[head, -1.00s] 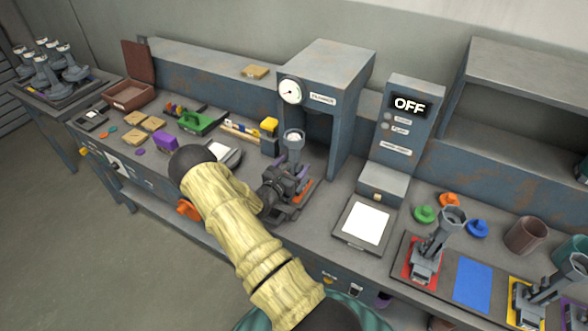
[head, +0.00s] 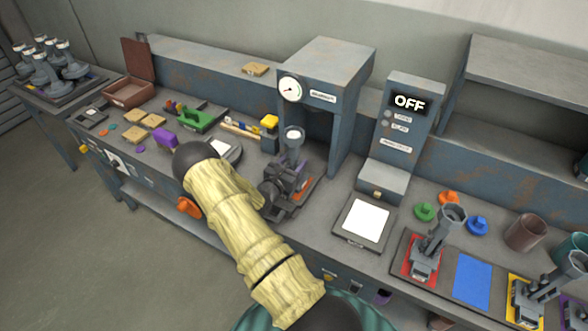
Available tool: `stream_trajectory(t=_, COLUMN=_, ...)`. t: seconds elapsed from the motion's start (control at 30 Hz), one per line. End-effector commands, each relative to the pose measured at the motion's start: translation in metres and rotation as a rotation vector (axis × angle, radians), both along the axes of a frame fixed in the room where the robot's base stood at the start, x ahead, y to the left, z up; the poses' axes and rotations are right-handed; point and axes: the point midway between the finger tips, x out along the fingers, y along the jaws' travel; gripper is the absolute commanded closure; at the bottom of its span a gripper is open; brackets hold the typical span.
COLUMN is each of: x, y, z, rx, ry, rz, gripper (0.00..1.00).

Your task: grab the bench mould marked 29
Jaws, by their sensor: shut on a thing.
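A grey mould (head: 293,150) with a round funnel-like top stands upright on an orange-edged base in front of the press opening. My gripper (head: 287,183) is shut on this mould, around its middle. No number on it can be read from here. Similar moulds stand at the right on a tray, one on a red base (head: 424,262) and one on a yellow base (head: 530,300). A further group of moulds (head: 48,65) stands on a side table at the far left. Their markings are too small to read.
The gauge press (head: 330,75) stands right behind my gripper. A control box (head: 400,120) reading OFF and a pad with a white plate (head: 367,220) are to the right. Coloured knobs (head: 477,225), a brown cup (head: 524,233), a green item (head: 195,120) and yellowish blocks crowd the bench.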

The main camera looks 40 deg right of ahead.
Motion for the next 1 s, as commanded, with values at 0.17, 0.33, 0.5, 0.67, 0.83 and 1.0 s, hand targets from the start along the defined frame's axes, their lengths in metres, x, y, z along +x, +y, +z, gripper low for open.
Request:
stream_trajectory(t=0.17, x=0.001, y=0.000, z=0.002, rx=-0.001, ry=-0.002, rz=0.001, gripper=0.86)
stream_trajectory(t=0.33, x=0.001, y=0.000, z=0.010, rx=-0.003, ry=-0.003, rz=0.000, gripper=0.86)
stream_trajectory(t=0.5, x=0.001, y=0.000, z=0.032, rx=-0.002, ry=-0.005, rz=0.001, gripper=0.86)
stream_trajectory(t=0.67, x=0.001, y=0.000, z=0.061, rx=-0.002, ry=-0.006, rz=0.000, gripper=0.86)
stream_trajectory(t=0.83, x=0.000, y=0.000, z=0.087, rx=-0.002, ry=-0.004, rz=-0.001, gripper=0.86)
stream_trajectory(t=1.0, x=0.000, y=0.000, z=0.099, rx=-0.001, ry=-0.003, rz=-0.001, gripper=0.86)
